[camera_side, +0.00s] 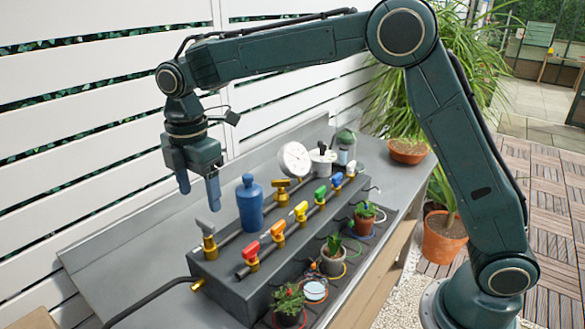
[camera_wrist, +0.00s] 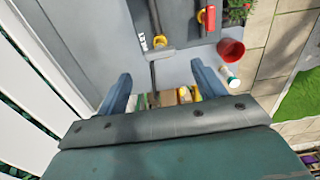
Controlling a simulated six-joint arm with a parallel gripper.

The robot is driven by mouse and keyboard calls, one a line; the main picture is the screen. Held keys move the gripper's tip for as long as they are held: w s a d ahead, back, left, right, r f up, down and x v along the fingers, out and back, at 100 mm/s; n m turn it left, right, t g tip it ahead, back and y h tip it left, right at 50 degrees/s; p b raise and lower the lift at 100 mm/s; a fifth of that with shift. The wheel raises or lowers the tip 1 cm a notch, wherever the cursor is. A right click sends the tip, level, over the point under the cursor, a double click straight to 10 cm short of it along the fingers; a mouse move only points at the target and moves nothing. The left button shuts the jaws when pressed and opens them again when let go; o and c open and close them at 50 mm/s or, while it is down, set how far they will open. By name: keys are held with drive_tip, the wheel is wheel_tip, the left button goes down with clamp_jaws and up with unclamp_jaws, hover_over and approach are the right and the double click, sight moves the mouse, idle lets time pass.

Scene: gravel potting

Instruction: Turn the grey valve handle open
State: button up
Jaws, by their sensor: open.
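The grey valve handle (camera_side: 207,228) sits on a brass valve body (camera_side: 210,246) at the near left end of the dark manifold box. In the wrist view a brass fitting (camera_wrist: 160,41) shows ahead of the fingers, with a grey bar beside it that looks like this handle. My gripper (camera_side: 198,188) is open and empty, fingers pointing down, in the air above the handle and apart from it. Its two fingers also show in the wrist view (camera_wrist: 163,85), with nothing held between them.
A blue bottle-shaped cylinder (camera_side: 249,203) stands close right of the grey handle. Red (camera_side: 251,250), orange (camera_side: 278,229) and yellow (camera_side: 301,209) handles line the manifold's front. A gauge (camera_side: 295,160) stands behind. Small potted plants (camera_side: 289,301) stand in front.

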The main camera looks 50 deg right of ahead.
sight(205, 221)
wheel_tip(205, 221, up, 8)
drive_tip(key=shift+f, duration=0.2)
idle(0.5)
drive_tip(key=s+d+r+m+t, duration=0.2)
drive_tip(key=s+d+r+m, duration=0.1)
drive_tip(key=s+d+m, duration=0.3)
drive_tip(key=s+d+r+m+t, duration=0.1)
drive_tip(key=s+d+r+m, duration=0.15)
drive_tip(key=s+d, duration=0.5)
drive_tip(key=s+d+f+m+t, duration=0.1)
drive_tip(key=s+f+m, duration=0.3)
drive_tip(key=s, duration=0.4)
drive_tip(key=s+d+f+m+t, duration=0.1)
drive_tip(key=s+d+f+m, duration=0.2)
drive_tip(key=s, duration=0.5)
drive_tip(key=f+m, duration=0.1)
drive_tip(key=m, duration=0.1)
drive_tip(key=shift+s+m+t, duration=0.3)
drive_tip(key=shift+m, duration=0.05)
